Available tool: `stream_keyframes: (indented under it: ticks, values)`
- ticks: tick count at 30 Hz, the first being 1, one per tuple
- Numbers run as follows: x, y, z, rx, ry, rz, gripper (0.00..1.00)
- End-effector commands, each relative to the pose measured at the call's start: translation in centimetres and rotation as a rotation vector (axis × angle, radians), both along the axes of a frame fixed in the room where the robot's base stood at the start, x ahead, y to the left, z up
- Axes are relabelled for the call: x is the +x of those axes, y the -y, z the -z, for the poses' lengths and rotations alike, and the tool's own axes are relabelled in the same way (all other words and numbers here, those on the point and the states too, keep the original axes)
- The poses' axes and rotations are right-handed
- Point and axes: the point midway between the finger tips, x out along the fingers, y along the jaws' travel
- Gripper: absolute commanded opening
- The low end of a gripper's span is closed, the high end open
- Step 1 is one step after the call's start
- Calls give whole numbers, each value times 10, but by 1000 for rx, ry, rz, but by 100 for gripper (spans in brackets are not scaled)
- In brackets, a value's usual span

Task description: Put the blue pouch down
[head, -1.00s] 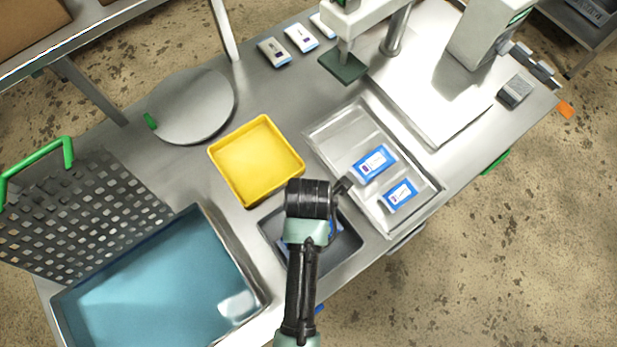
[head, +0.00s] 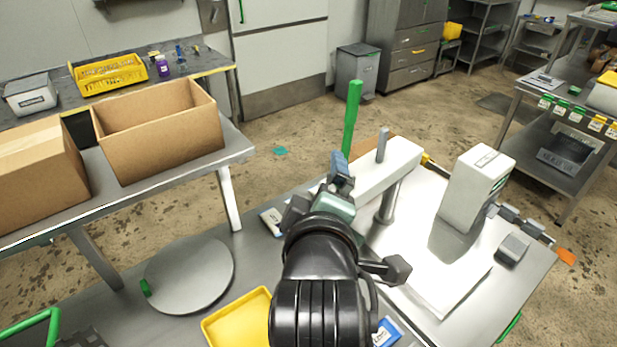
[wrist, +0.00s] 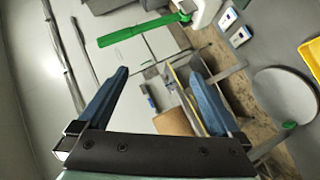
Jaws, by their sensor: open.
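My gripper (head: 340,178) is raised above the table, its fingers pointing away and upward. In the wrist view my gripper (wrist: 160,75) has its two blue fingers spread, with nothing held between them. A blue-and-white pouch (head: 386,332) shows at the bottom edge of the head view, partly cut off, right of my arm. A mostly white pouch with a blue edge (head: 270,221) lies at the table's back, partly behind my gripper. Two such pouches lie on the metal in the wrist view, one (wrist: 228,18) above the other (wrist: 240,37).
A yellow tray (head: 228,325) and a round metal plate (head: 190,275) are left of my arm. A white-and-grey press (head: 395,170) with an upright green handle (head: 351,118) stands close beyond my gripper. A white machine (head: 477,190) stands right. An open cardboard box (head: 160,145) sits on the left bench.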

Motion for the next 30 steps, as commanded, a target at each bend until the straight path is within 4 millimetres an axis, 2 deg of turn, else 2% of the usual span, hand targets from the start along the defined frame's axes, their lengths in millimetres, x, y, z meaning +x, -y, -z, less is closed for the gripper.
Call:
stream_keyframes:
  ticks: [1,4,6,9,12,15,18,26,30]
  values:
    - [3,-5,-53,123,163,19,100]
    - [-7,-11,-148,398,455,12,100]
    - [-26,-15,-207,589,635,-34,100]
    - [-60,-18,-273,825,835,-132,100]
    - [-91,-19,-314,995,963,-232,100]
    - [-110,-18,-336,1092,1029,-300,100]
    - [-118,-18,-343,1130,1052,-328,100]
    - [-118,-18,-343,1132,1051,-328,100]
    - [-118,-19,-325,1132,1049,-328,100]
